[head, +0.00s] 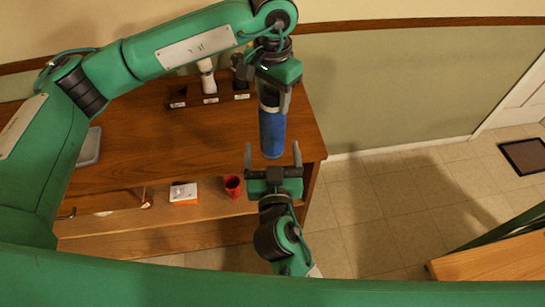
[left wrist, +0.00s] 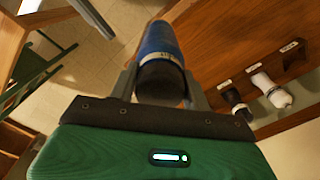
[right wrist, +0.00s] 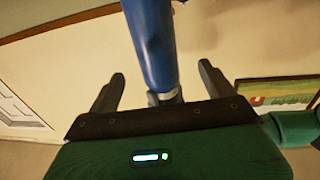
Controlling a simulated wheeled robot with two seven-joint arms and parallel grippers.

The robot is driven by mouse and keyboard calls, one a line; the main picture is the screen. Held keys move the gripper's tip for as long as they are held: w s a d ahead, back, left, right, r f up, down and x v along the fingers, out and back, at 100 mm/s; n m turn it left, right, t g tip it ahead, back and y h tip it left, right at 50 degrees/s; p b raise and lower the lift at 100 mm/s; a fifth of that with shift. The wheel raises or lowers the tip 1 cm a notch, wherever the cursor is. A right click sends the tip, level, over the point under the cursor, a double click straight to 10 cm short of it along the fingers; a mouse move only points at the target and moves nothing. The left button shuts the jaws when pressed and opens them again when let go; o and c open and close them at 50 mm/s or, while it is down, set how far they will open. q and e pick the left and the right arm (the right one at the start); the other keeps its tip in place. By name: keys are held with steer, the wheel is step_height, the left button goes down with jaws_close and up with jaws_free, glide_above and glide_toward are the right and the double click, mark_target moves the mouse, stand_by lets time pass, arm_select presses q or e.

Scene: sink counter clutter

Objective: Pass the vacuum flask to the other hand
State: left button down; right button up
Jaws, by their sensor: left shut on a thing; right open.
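The vacuum flask (head: 272,133) has a blue body, a grey band and a dark top. It hangs upright in my left gripper (head: 273,97), which is shut around its upper part. In the left wrist view the flask (left wrist: 160,47) sits between the fingers, dark end towards the camera. My right gripper (head: 272,151) is open and empty, pointing up at the flask's lower end in the head view. In the right wrist view the flask (right wrist: 152,42) crosses the space above and between the open fingers; I cannot tell whether it touches them.
A wooden rack (head: 222,97) at the back of the counter (head: 150,140) holds a white bottle (head: 207,76) and a dark item. A red cup (head: 233,187) and a small white-and-orange box (head: 183,193) stand near the front. Open floor lies right of the counter.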

mark_target(269, 118)
steer(key=w, duration=0.3)
steer(key=w+a, duration=0.1)
steer(key=w, duration=0.6)
steer(key=shift+w+a, duration=0.15)
steer(key=shift+w, duration=0.05)
steer(key=c, duration=1.3)
arm_select(q)
steer(key=c, duration=0.6)
jaws_free()
arm_select(e)
steer(key=shift+c, duration=0.6)
arm_select(q)
steer(key=shift+r, duration=0.1)
